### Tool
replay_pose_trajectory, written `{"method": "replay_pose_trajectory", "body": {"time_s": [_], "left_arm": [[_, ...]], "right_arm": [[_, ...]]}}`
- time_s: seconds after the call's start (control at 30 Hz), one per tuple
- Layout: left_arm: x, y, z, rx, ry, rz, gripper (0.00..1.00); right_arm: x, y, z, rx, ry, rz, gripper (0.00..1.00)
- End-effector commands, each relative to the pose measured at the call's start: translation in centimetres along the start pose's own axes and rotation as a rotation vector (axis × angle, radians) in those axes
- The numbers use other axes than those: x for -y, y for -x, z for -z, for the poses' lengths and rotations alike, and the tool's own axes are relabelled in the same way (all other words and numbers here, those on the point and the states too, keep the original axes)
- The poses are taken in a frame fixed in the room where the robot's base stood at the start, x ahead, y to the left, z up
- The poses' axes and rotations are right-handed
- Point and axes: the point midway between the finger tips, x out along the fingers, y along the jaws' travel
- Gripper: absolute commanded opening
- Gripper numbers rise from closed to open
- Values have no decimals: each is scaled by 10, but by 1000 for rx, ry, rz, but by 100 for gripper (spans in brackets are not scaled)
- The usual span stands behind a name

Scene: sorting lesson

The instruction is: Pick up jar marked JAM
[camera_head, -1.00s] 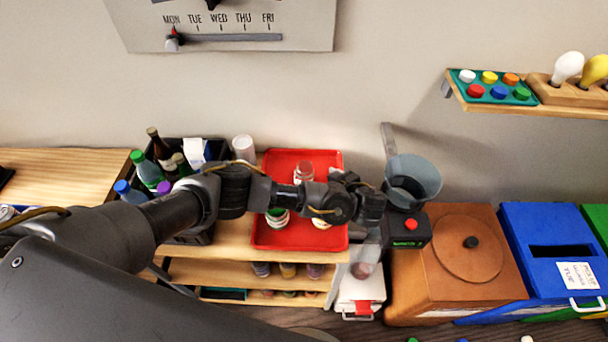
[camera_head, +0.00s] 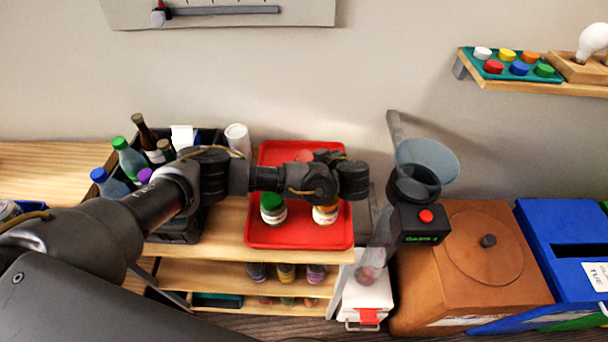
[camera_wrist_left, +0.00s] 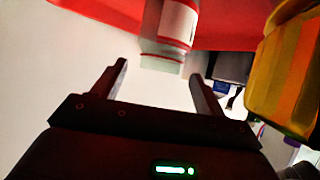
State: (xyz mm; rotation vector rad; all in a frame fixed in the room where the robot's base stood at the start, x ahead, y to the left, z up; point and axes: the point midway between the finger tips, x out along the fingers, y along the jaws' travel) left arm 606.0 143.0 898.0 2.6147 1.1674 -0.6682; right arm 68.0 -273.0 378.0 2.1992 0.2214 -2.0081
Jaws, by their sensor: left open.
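A red tray (camera_head: 262,238) on the wooden shelf holds three jars. A green-lidded jar (camera_head: 272,208) stands at its front left. A yellow-orange jar with a pale label (camera_head: 325,215) stands at its front right, partly under my arm. A reddish-topped jar (camera_head: 304,156) stands at the back, mostly hidden by my arm. I cannot read JAM on any label. My left gripper (camera_head: 352,180) is over the tray's right side. In the left wrist view its fingers (camera_wrist_left: 159,70) are open and empty. A jar with a white label and red band (camera_wrist_left: 172,30) shows just beyond them.
A dark crate of bottles (camera_head: 185,235) stands left of the tray, with a white cup (camera_head: 238,138) beside it. A grey funnel device (camera_head: 425,165) stands close on the right. Farther right are a brown lidded box (camera_head: 460,280) and a blue bin (camera_head: 565,230).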

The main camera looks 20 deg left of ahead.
Motion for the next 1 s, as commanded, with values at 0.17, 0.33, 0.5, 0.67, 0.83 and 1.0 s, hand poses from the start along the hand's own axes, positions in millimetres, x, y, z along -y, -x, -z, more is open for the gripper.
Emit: {"method": "replay_pose_trajectory", "body": {"time_s": [0.17,0.33,0.5,0.67,0.83,1.0], "left_arm": [[0,-19,0,1,2,0,72],[0,-21,1,1,1,-1,72],[0,-21,0,1,1,-1,63],[0,-21,0,1,0,-1,42],[0,-21,0,1,0,-1,20],[0,-21,0,1,0,-1,6]], "right_arm": [[-1,-6,0,0,0,-1,0],[-1,-5,0,0,1,-1,0],[-1,-5,0,0,1,-2,0],[-2,-5,0,0,1,-2,0],[-2,-5,0,0,1,-2,0],[-2,-5,0,0,1,-2,0]]}}
